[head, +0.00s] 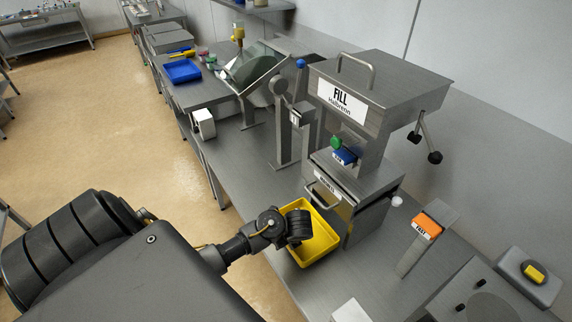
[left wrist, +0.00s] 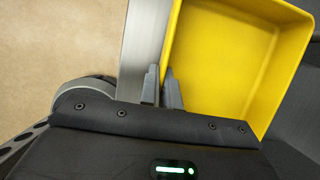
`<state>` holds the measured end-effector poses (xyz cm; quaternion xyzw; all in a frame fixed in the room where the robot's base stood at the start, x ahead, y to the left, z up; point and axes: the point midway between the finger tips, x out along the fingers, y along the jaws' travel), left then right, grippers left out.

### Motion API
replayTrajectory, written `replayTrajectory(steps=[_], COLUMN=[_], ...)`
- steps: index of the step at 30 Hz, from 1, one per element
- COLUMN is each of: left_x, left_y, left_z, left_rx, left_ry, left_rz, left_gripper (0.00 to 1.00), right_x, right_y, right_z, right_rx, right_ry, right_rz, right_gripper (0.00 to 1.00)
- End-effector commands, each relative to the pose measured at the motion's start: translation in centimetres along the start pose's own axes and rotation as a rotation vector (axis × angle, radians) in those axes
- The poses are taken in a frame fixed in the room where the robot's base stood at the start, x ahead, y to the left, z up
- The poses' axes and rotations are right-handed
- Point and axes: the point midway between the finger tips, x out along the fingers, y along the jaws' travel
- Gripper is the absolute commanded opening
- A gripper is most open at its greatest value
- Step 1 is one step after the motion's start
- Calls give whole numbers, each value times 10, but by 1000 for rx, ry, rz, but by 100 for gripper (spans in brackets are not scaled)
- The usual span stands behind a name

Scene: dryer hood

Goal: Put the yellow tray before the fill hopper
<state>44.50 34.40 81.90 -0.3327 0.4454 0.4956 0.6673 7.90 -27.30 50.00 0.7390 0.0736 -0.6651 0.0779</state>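The yellow tray (head: 318,246) is an open, empty rectangular tray at the front edge of the grey counter, close in front of the fill hopper (head: 372,95), a grey machine labelled FILL. My left gripper (head: 297,226) is at the tray's near left wall. In the left wrist view the tray (left wrist: 230,60) shows at upper right, with the two narrow fingers of my left gripper (left wrist: 162,88) on either side of its wall, close together and apparently shut on it. Its wall is partly hidden by the gripper. My right gripper is not in view.
A drawer front with a handle (head: 322,197) is on the hopper's base, just behind the tray. An orange-topped stand (head: 427,226) is to the right. A white block (head: 351,311) lies nearer. A blue tray (head: 182,71) sits on the far counter. The counter left of the tray is bare.

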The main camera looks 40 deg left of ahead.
Motion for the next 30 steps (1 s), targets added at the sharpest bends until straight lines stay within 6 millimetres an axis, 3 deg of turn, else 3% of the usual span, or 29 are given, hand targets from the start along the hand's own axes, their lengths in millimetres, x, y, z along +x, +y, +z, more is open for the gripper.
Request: replayTrajectory(steps=[6, 14, 27, 30], left_x=[4, 32, 38, 37], left_y=[-3, -4, -4, -4], left_z=[-5, -18, -21, -20], left_rx=[2, 0, 0, 0], left_ry=[-1, -2, -1, -1], left_rz=[0, 1, 0, 0], left_gripper=[0, 0, 0, 17], right_x=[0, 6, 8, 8], right_y=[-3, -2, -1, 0], right_z=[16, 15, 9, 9], right_rx=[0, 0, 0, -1], right_ry=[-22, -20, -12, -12], right_rz=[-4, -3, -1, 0], right_gripper=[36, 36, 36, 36])
